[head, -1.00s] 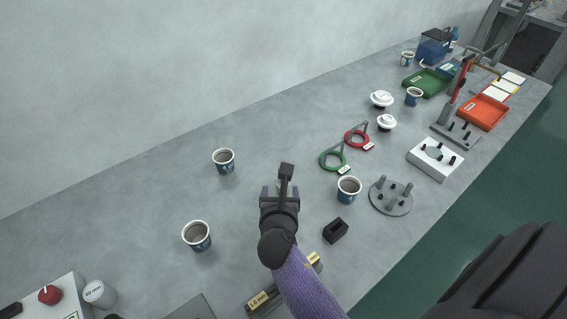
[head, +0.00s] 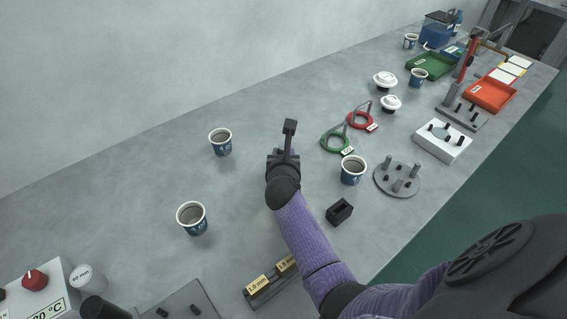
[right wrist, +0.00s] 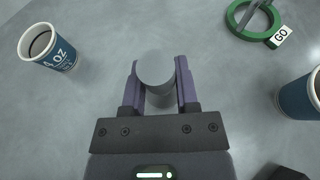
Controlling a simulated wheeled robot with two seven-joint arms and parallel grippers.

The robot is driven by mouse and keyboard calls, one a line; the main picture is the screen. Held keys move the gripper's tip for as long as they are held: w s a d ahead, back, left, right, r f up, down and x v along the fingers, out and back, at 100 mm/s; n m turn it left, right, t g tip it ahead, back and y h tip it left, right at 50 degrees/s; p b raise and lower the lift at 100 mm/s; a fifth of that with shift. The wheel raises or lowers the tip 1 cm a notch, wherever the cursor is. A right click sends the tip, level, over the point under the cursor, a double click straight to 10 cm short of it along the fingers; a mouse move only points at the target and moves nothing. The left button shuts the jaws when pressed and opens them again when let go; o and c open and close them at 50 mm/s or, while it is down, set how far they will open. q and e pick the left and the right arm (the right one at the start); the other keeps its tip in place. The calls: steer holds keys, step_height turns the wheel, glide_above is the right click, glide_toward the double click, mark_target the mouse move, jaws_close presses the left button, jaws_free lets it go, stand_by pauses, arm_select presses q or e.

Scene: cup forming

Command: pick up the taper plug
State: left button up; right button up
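The taper plug (right wrist: 155,68) is a plain grey cylinder in the right wrist view, between the two purple fingers of my right gripper (right wrist: 157,82). It fills the gap and both fingers appear to press its sides, so the gripper looks shut on it. In the head view my right gripper (head: 283,158) is over the middle of the table, between the paper cups and the green ring, and its own body hides the plug. I cannot tell whether the plug's base is clear of the table. My left gripper is not in view.
Paper cups (head: 220,143) (head: 192,217) stand to the left, and another cup (head: 352,171) stands right of the gripper. A green ring (head: 335,139), black block (head: 339,211) and pegged disc (head: 398,180) lie to the right. The table (head: 120,190) behind the gripper is bare.

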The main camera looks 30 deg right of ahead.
jaws_close()
